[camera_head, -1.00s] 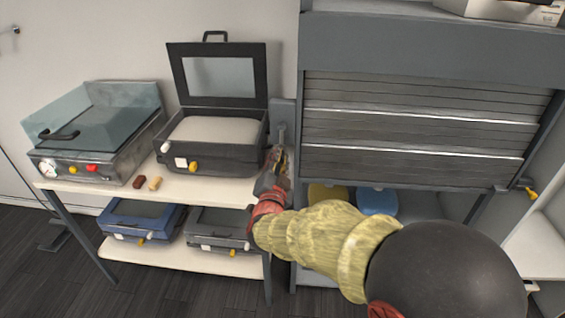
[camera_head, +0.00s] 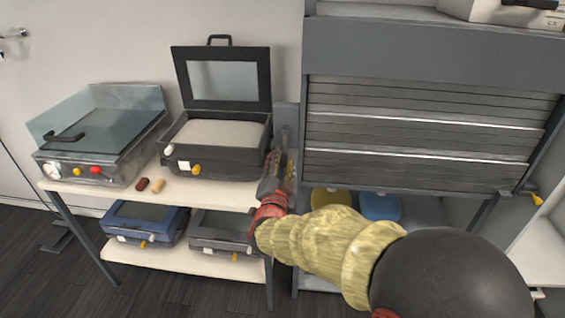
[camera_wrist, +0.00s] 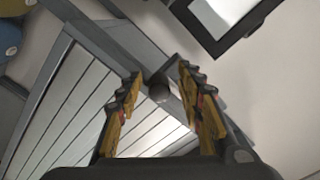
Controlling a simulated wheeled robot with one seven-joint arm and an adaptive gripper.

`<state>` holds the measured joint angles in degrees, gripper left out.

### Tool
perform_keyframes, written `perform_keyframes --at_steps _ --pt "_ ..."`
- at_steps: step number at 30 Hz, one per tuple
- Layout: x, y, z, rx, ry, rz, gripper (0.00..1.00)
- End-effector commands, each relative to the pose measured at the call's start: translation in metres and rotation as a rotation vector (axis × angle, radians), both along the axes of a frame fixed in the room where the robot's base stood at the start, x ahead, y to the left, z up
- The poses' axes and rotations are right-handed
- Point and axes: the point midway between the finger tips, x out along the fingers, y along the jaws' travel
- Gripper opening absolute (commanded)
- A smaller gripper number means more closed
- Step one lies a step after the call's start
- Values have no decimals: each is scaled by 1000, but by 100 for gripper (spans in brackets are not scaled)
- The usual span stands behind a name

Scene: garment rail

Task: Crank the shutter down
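The grey slatted shutter (camera_head: 425,135) hangs partly down in its cabinet in the head view. Open space shows below its bottom edge. It also shows slanted in the wrist view (camera_wrist: 75,105). A grey crank plate (camera_head: 286,118) is on the cabinet's left post. My gripper (camera_head: 275,165) is just below and in front of it, partly hidden by its own wrist. In the wrist view my gripper (camera_wrist: 162,88) has its yellow-and-black fingers apart. A round dark grey crank knob (camera_wrist: 159,92) appears between the fingertips. I cannot tell whether either finger touches it.
A table (camera_head: 205,195) left of the cabinet holds an open black case (camera_head: 215,160) close to my gripper and a glass-lidded box (camera_head: 100,140). Blue and yellow round things (camera_head: 380,206) (camera_head: 330,197) stand below the shutter. A white box (camera_head: 505,12) sits on top.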

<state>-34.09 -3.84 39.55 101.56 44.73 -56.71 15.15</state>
Motion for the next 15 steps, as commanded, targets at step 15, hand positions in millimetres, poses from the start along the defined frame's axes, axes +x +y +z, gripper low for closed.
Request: perform_keyframes --at_steps 15 --pt "-55 3 1 0 -1 4 37"
